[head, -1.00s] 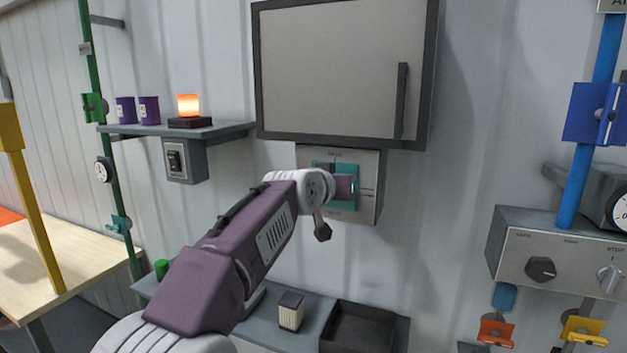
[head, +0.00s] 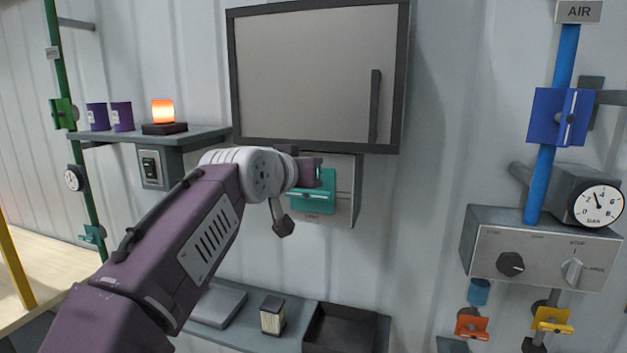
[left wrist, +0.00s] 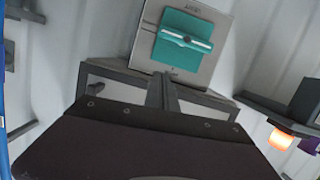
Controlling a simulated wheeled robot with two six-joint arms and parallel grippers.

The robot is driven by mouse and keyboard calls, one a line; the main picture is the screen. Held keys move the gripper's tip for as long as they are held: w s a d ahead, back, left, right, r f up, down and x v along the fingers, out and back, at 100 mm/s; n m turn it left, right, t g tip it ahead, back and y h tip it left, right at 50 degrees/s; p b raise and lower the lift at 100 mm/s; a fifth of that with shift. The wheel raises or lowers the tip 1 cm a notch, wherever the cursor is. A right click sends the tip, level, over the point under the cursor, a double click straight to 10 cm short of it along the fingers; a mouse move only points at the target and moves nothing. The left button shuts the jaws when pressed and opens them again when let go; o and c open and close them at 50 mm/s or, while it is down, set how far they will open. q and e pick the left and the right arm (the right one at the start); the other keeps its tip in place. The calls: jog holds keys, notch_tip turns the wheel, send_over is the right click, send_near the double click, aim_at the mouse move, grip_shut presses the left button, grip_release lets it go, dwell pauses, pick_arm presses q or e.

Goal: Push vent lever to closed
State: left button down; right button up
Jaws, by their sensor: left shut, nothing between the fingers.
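The vent lever is a teal plate (head: 313,196) on a grey wall panel (head: 345,190) below a large cabinet. Its broad face hangs low on the panel, just above a small label. My left gripper (head: 312,170) is shut and empty at the upper part of the plate. Whether it touches the plate I cannot tell. In the left wrist view the panel appears upside down, with the teal plate (left wrist: 185,42) beyond my shut fingers (left wrist: 162,92). Part of the panel's upper left is hidden behind my gripper. My right gripper is not in view.
The closed cabinet (head: 315,75) is right above the panel. A shelf (head: 205,135) with purple cups and a glowing lamp (head: 163,111) is at left. A low shelf with a dark tray (head: 340,328) is below. A box with knobs (head: 545,255) and a blue pipe stand right.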

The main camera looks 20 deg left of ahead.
pick_arm(q)
jog(key=shift+v, duration=1.25)
notch_tip(320, 180, down, 37)
jog(key=s+d+g+b, duration=0.1)
jog(key=s+g+b, duration=0.1)
jog(key=g+b, duration=0.45)
jog(key=s+f+g, duration=0.7)
jog(key=s+f, duration=1.2)
jog(key=s, duration=0.1)
jog(key=shift+a+f+y, duration=0.25)
jog(key=shift+a+y, duration=0.05)
jog(key=shift+a, duration=0.15)
jog(key=shift+g, duration=0.25)
